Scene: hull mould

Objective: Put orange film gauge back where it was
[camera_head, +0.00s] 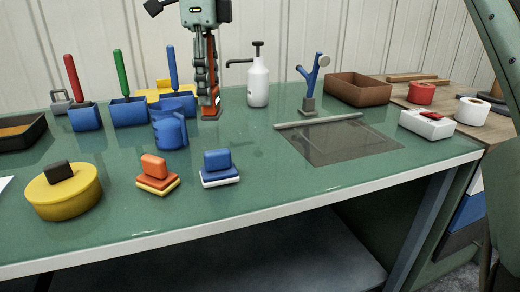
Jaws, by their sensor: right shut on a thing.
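My right gripper (205,92) comes down from the top edge, left of the picture's middle, with its fingers pointing down at the back of the green table. It is shut on an orange-red upright thing that looks like the orange film gauge (211,113). The fingers hide much of the gauge. Its lower end is at or just above the table top, between the blue containers and a white pump bottle; I cannot tell whether it touches. My left gripper is not in view.
Blue containers (86,117) with coloured handles and a blue jug (170,131) stand close left of the gripper. The white bottle (258,84) is close right. Orange and blue blocks (220,167) stand in front. The green table (255,140) is clear between.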

